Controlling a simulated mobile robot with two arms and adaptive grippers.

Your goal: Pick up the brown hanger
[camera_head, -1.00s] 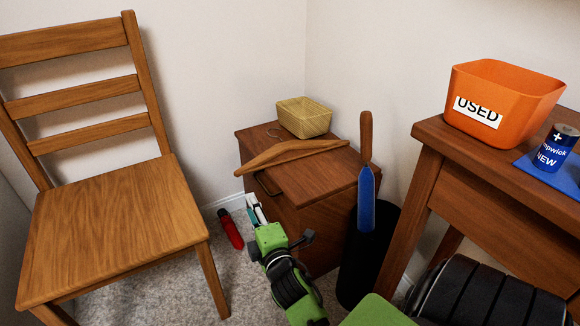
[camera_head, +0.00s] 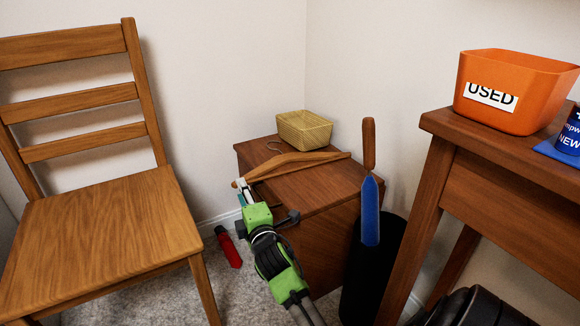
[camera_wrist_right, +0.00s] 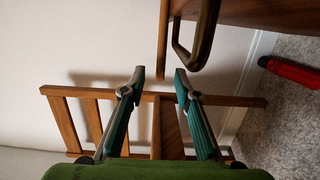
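The brown hanger (camera_head: 298,161) lies on top of a low wooden cabinet (camera_head: 322,190). Its left end sticks out past the cabinet's front edge, and its metal hook points to the back. My right gripper (camera_head: 241,187) is at that left end, in front of the cabinet. In the right wrist view, my right gripper (camera_wrist_right: 159,74) is open with nothing between its fingers. A narrow brown bar, seemingly the hanger's end (camera_wrist_right: 163,42), shows just beyond the fingertips. Whether the fingers touch the hanger cannot be told. My left gripper is not in view.
A yellow basket (camera_head: 304,129) stands behind the hanger. A wooden chair (camera_head: 100,230) is at the left, with a red object (camera_head: 229,248) on the carpet. A blue-bladed item with a wooden handle (camera_head: 369,190) stands right of the cabinet. An orange bin (camera_head: 512,92) sits on a table.

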